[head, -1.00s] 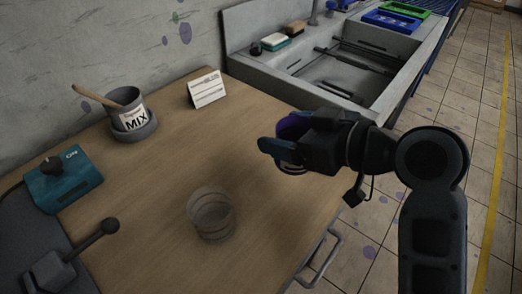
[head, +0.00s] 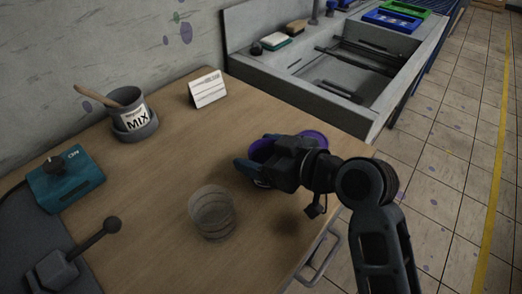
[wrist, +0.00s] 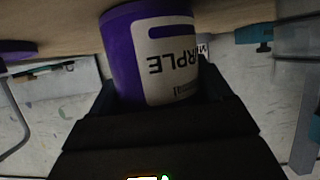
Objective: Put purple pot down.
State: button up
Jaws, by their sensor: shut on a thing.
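The purple pot (head: 261,149) is in my gripper (head: 254,161) over the right part of the wooden table (head: 170,180). In the wrist view the pot (wrist: 122,55) is between the jaws, its white label reading upside down. The jaws are shut on its sides. The pot's end at the top of the wrist view is at or close to the tabletop; I cannot tell if it touches. In the head view my gripper hides much of the pot. A flat purple piece (head: 315,137), perhaps a lid, shows just behind my gripper, and a purple edge (wrist: 18,48) shows in the wrist view.
A clear glass (head: 211,212) stands left of and nearer than the pot. A grey MIX pot (head: 135,118) with a wooden stick, a white card (head: 207,88) and a teal device (head: 65,180) stand farther left. A grey sink (head: 355,78) lies behind the table.

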jog(key=shift+f, duration=0.15)
jog(key=o, duration=1.1)
jog(key=shift+r, duration=0.3)
jog(key=v, duration=1.2)
jog(key=shift+f+b, duration=0.2)
jog(key=shift+b, duration=0.15)
